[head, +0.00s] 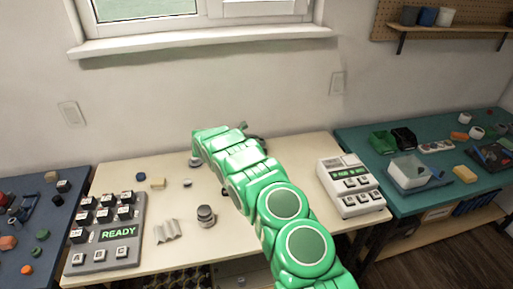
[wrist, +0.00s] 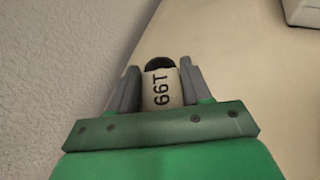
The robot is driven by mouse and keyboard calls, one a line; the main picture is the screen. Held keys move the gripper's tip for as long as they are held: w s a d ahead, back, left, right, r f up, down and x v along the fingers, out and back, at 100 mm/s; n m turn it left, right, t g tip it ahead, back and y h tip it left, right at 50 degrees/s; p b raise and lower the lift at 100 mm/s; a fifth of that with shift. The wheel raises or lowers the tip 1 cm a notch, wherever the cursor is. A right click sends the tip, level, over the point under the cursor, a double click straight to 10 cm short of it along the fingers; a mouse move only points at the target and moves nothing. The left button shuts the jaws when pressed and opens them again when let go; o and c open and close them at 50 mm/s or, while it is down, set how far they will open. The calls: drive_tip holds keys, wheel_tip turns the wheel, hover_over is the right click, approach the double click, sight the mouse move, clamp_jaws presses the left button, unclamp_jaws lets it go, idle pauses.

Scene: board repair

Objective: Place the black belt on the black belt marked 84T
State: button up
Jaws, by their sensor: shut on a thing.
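In the wrist view my gripper (wrist: 158,72) is shut on a small piece with a black rounded end and a cream band marked 66T (wrist: 161,98). It is held between the two grey fingers, near the pale wall and the cream table top. In the head view my green arm reaches over the back of the cream table, and the held piece cannot be made out there. A dark, light-banded cylinder (head: 205,217) stands on the table left of my arm. I cannot read any 84T marking in either view.
The cream table (head: 125,178) also holds a grey key panel showing READY (head: 118,234), a crumpled grey piece (head: 167,231), small loose parts and a white keyed device (head: 350,186). A teal table (head: 396,193) with bins stands right, a blue one (head: 35,255) left. The wall is close behind.

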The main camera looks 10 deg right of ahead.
drive_tip(key=shift+f, duration=1.6)
drive_tip(key=shift+f, duration=0.15)
drive_tip(key=o, duration=1.1)
drive_tip(key=shift+c, duration=0.2)
drive_tip(key=v, duration=1.2)
drive_tip(key=shift+w+r, duration=0.15)
drive_tip(key=shift+r, duration=0.05)
